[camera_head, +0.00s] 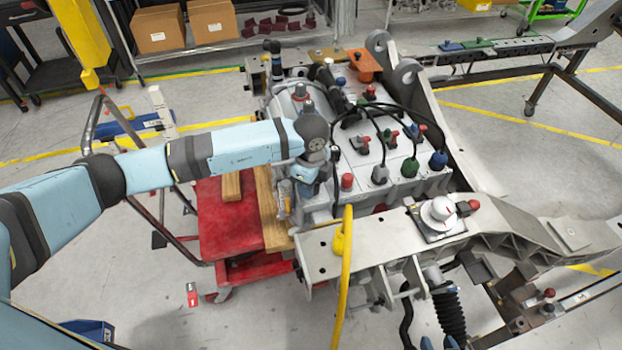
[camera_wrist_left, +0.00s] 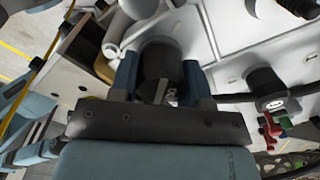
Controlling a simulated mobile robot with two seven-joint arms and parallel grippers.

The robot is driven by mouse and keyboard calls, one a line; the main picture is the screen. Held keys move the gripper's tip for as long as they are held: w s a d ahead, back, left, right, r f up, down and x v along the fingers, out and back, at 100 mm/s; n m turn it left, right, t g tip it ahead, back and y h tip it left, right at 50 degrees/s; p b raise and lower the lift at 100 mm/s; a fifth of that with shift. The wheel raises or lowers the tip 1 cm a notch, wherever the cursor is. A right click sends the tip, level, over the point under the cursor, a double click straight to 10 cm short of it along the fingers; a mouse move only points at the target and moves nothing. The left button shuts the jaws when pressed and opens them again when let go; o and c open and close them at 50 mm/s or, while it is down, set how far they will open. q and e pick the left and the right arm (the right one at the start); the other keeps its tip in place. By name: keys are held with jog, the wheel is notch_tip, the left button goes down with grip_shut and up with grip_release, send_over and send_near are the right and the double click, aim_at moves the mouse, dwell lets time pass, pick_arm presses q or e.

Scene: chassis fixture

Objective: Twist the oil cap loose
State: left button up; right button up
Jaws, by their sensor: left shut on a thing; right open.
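In the left wrist view, the two blue fingers of my left gripper (camera_wrist_left: 162,82) are closed on the sides of a dark round cap (camera_wrist_left: 160,62), which I take to be the oil cap. In the head view my left arm reaches across to the near left side of the grey engine block (camera_head: 400,188). The wrist hides the fingers and the cap there. My right gripper (camera_head: 438,343) shows only as two blue fingertips at the bottom edge. They are apart with nothing seen between them.
A yellow hose (camera_head: 346,270) hangs over the front beam (camera_head: 380,245). Black cables with blue and green plugs (camera_head: 410,167) loop over the block. A red cart (camera_head: 228,215) with wooden beams stands under my left arm. A dark spring strut (camera_head: 449,312) is near my right gripper.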

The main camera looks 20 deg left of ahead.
pick_arm(q)
jog(key=shift+n, duration=0.6)
jog(key=n+p, duration=0.2)
jog(key=shift+r+n, duration=0.1)
jog(key=shift+n, duration=0.2)
jog(key=shift+n+p, duration=0.3)
jog(key=shift+n, duration=0.4)
